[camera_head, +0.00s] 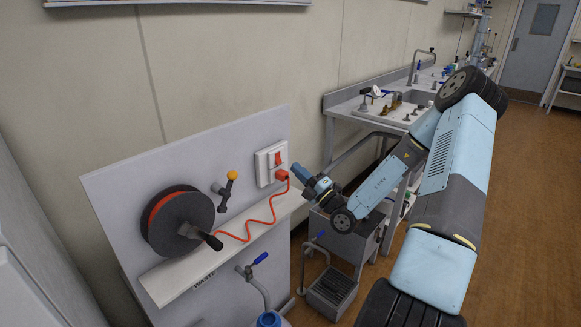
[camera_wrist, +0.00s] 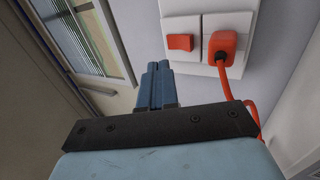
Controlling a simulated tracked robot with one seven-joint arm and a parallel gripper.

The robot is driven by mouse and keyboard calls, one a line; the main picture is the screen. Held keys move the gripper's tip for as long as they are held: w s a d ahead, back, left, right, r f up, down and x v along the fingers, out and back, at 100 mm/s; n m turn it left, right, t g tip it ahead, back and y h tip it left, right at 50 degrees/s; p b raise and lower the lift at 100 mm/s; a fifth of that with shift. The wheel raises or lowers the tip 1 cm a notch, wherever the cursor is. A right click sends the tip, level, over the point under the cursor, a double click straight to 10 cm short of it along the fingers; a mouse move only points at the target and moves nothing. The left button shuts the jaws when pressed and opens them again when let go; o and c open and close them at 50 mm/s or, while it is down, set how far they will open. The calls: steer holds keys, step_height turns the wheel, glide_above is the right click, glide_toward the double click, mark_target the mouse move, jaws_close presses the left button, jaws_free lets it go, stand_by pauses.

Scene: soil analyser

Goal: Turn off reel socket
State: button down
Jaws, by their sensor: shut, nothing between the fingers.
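The reel socket (camera_head: 271,165) is a white double plate on the grey panel, with a red rocker switch and a red plug. In the wrist view the red switch (camera_wrist: 180,43) is on the left half of the plate, and the red plug (camera_wrist: 222,47) sits in the right half. My gripper (camera_head: 297,169) is just right of the socket in the head view. In the wrist view my gripper (camera_wrist: 158,66) is shut and empty, with its blue fingertips just below and left of the switch. I cannot tell whether the fingertips touch the plate.
A cable reel (camera_head: 178,222) with a black handle is on the panel (camera_head: 120,205), left of the socket. A red coiled cord (camera_head: 262,222) runs to the plug. A yellow-tipped valve (camera_head: 229,185) sits between them. A sink bench (camera_head: 352,105) stands behind my arm.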

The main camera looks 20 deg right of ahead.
steer(key=s+d, duration=0.4)
steer(key=s, duration=0.2)
steer(key=shift+s+f, duration=0.15)
steer(key=shift+f, duration=0.1)
steer(key=s+a+r+n+g, duration=0.4)
steer(key=s+a+n+g, duration=0.4)
steer(key=n+g, duration=0.5)
steer(key=s+a+r+n+g, duration=0.4)
steer(key=s+a+n+g, duration=0.4)
steer(key=n, duration=0.9)
steer(key=s+d+r+n+t+h, duration=0.3)
steer(key=s+d+r+n+h, duration=0.2)
steer(key=r+n+h, duration=0.1)
steer(key=s+d+r+n+t+h, duration=0.4)
steer(key=r+n, duration=0.4)
steer(key=n, duration=0.3)
steer(key=s+d+h, duration=0.1)
steer(key=h, duration=0.1)
steer(key=shift+r+h, duration=0.3)
steer(key=shift+r, duration=0.05)
